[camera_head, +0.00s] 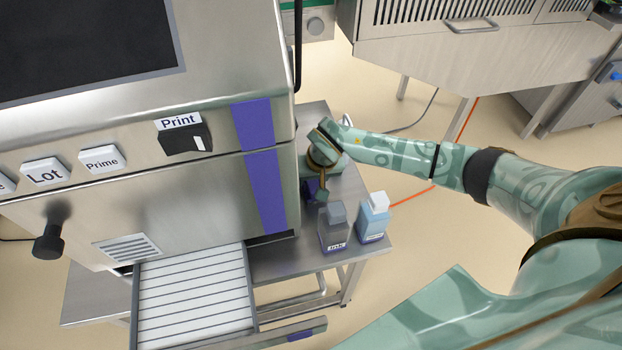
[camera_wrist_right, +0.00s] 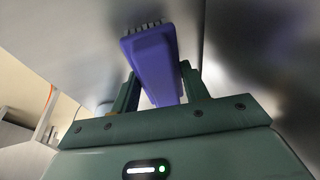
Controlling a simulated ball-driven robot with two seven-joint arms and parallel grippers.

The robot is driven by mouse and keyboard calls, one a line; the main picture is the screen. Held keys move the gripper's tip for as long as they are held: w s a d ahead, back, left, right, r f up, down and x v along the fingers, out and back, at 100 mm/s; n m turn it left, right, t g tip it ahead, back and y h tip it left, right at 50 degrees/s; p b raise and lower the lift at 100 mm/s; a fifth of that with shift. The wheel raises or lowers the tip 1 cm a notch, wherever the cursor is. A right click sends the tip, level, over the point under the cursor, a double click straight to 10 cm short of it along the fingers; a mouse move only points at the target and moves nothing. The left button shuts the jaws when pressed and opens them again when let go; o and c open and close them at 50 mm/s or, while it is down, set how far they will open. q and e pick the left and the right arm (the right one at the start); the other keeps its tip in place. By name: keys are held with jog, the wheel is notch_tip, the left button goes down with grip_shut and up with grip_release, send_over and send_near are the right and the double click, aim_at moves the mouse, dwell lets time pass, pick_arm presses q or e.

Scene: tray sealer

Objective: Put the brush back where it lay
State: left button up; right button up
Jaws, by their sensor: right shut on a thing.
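The brush (camera_wrist_right: 152,62) is purple with short dark bristles at its far end. In the right wrist view my right gripper (camera_wrist_right: 160,84) is shut on it, one finger on each side. In the head view my right gripper (camera_head: 319,188) is beside the machine's right side, above the steel table (camera_head: 355,247). A bit of the purple brush (camera_head: 310,187) shows there next to the fingers; most of it is hidden. I cannot tell whether the brush touches anything. My left gripper is not in view.
An ink bottle (camera_head: 334,233) and a light blue bottle (camera_head: 373,220) stand in front of the gripper on the table. The table's right edge is near.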

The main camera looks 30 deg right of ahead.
jog(key=o, duration=1.2)
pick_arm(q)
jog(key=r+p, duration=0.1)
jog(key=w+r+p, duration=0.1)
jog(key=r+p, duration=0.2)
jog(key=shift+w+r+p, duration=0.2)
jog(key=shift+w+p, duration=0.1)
pick_arm(e)
jog(key=v, duration=1.2)
jog(key=shift+r, duration=0.1)
